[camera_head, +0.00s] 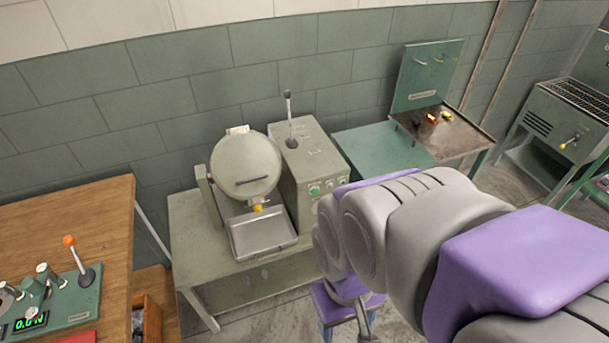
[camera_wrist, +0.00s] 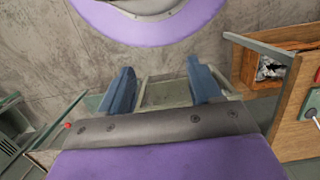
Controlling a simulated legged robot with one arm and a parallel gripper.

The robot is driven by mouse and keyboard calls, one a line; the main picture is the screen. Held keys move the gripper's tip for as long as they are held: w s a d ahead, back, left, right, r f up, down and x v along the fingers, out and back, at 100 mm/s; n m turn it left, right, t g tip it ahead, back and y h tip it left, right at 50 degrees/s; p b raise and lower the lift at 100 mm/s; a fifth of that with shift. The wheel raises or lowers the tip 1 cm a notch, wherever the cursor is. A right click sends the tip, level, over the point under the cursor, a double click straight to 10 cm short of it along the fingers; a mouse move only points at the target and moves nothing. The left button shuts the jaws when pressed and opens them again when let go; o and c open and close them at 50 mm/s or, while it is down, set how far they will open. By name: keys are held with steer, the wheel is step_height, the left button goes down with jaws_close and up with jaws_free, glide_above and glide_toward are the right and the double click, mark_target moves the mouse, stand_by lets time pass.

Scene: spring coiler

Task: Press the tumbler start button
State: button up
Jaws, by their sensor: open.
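The tumbler is a grey-green machine with a round drum (camera_head: 245,165) on a bench against the wall. Its control box (camera_head: 318,160) stands right of the drum, with a lever on top. A green button (camera_head: 314,190) sits on the box's front face, with smaller controls to its right. My arm passes just right of and in front of this face. My gripper (camera_wrist: 160,75) is open, its two blue fingers apart with nothing between them. In the head view it hangs low at the bottom edge, below the button and apart from it, partly hidden by my arm.
A metal tray (camera_head: 262,238) lies below the drum. A wooden table (camera_head: 75,220) with an orange-knobbed lever device (camera_head: 85,275) stands at left. A green bench (camera_head: 380,147) with a raised panel stands at right. Concrete floor shows below. The wrist view shows a wooden crate (camera_wrist: 245,75).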

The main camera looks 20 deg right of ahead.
jaws_close()
stand_by(0.4)
stand_by(1.1)
